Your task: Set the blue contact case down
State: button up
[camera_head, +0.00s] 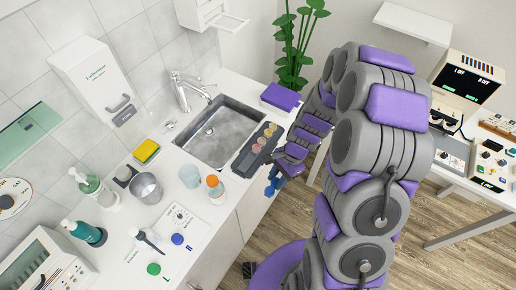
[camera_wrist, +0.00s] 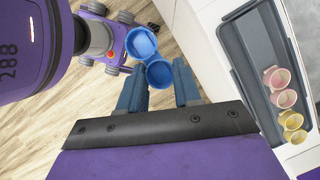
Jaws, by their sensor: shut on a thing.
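The blue contact case (camera_wrist: 143,43) has two round, open wells joined together. In the wrist view it lies between the grey-blue fingers of my gripper (camera_wrist: 160,82), which is shut on it. One well sits between the fingertips and the other sticks out past them. The wood floor shows beneath the case, so it is held in the air. In the head view my gripper (camera_head: 276,180) is small, just off the counter's front edge, beside the dark tray; a bit of blue shows there, partly hidden by my arm.
The dark tray (camera_wrist: 240,50) on the white counter holds several small pink and yellow cups (camera_wrist: 283,98). In the head view, the steel sink (camera_head: 220,130) lies behind it.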

jog(key=b, duration=0.1)
send_over(247, 161)
jog(key=d, duration=0.1)
jog(key=shift+w+f, duration=0.4)
jog(key=shift+f, duration=0.4)
jog(key=shift+a+f, duration=0.1)
jog(key=shift+a, duration=0.05)
jog(key=f, duration=0.2)
jog(key=f+b, duration=0.1)
jog(key=shift+d, duration=0.25)
jog(key=shift+d+f, duration=0.2)
jog(key=shift+f, duration=0.05)
jog(key=shift+d+r, duration=0.1)
jog(key=shift+r, duration=0.05)
jog(key=o, duration=1)
jog(key=shift+a, duration=0.4)
jog(key=shift+d, duration=0.2)
